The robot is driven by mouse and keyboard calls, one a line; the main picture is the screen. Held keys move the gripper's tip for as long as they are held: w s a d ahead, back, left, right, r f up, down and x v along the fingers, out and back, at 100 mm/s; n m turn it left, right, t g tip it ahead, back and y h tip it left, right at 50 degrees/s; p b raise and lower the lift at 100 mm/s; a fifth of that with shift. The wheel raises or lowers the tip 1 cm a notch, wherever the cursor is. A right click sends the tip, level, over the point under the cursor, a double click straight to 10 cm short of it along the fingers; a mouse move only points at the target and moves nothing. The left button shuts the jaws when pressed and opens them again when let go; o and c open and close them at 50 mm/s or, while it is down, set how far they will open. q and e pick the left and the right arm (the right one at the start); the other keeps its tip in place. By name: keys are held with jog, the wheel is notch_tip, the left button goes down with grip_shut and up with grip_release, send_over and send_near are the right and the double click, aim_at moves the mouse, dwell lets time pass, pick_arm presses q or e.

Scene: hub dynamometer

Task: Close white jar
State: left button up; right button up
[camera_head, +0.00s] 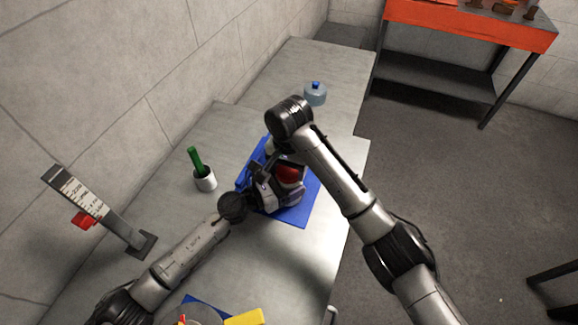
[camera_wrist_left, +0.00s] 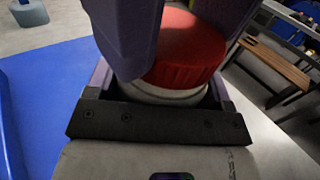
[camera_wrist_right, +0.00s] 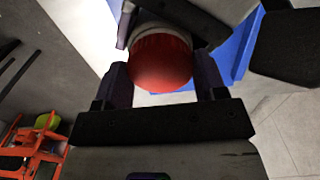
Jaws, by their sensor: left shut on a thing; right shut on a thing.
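The white jar (camera_wrist_left: 165,92) stands over the blue mat (camera_head: 305,213), mostly hidden by my grippers. My left gripper (camera_head: 272,190) is shut around the jar's body from the side. The red lid (camera_head: 288,174) sits at the jar's mouth; it also shows in the left wrist view (camera_wrist_left: 188,50) and the right wrist view (camera_wrist_right: 160,62). My right gripper (camera_wrist_right: 162,75) reaches in from above and is shut on the lid. The lid looks in line with the jar, but I cannot tell whether it is seated tight.
A white cup (camera_head: 205,180) with a green-handled thing (camera_head: 195,158) stands left of the mat. A scale post with a red slider (camera_head: 84,220) is farther left. A blue-capped bottle (camera_head: 315,95) stands behind. A yellow block (camera_head: 245,317) lies in front. An orange workbench (camera_head: 480,28) is at the back right.

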jog(key=m, duration=0.9)
jog(key=shift+m, duration=0.4)
jog(key=m, duration=0.5)
jog(key=shift+w+m, duration=0.1)
jog(key=shift+m, duration=0.3)
jog(key=m, duration=0.5)
jog(key=shift+m, duration=0.3)
jog(key=o, duration=0.9)
jog(key=shift+c, duration=0.2)
jog(key=shift+c, duration=0.2)
